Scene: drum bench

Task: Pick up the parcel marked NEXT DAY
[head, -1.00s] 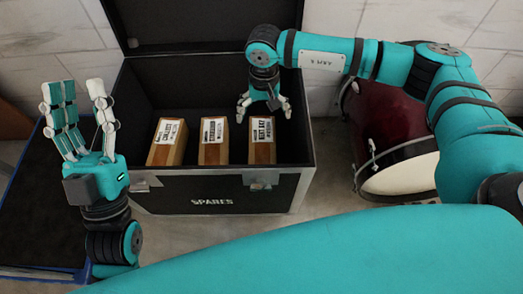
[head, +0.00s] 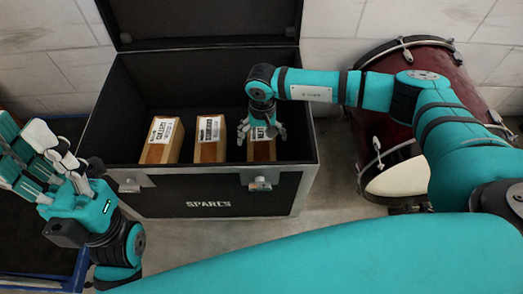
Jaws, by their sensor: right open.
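The parcel marked NEXT DAY (head: 261,153) is a brown box with a white label, at the right of a row of three parcels in the open black case. Only NEXT reads clearly now; the gripper covers part of the label. My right gripper (head: 262,133) is open, pointing down, with its fingers over the parcel's top, one at each side. Whether they touch it I cannot tell. My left gripper (head: 22,142) is open and empty at the left edge, away from the parcels, with its fingers pointing up.
The black case (head: 223,203) is marked SPARES, with its lid raised behind. A parcel that seems marked COLLECT (head: 162,140) and a middle parcel (head: 210,138) stand left of the target. A dark red drum (head: 455,60) is at the right. A blue-edged tray (head: 45,283) is at lower left.

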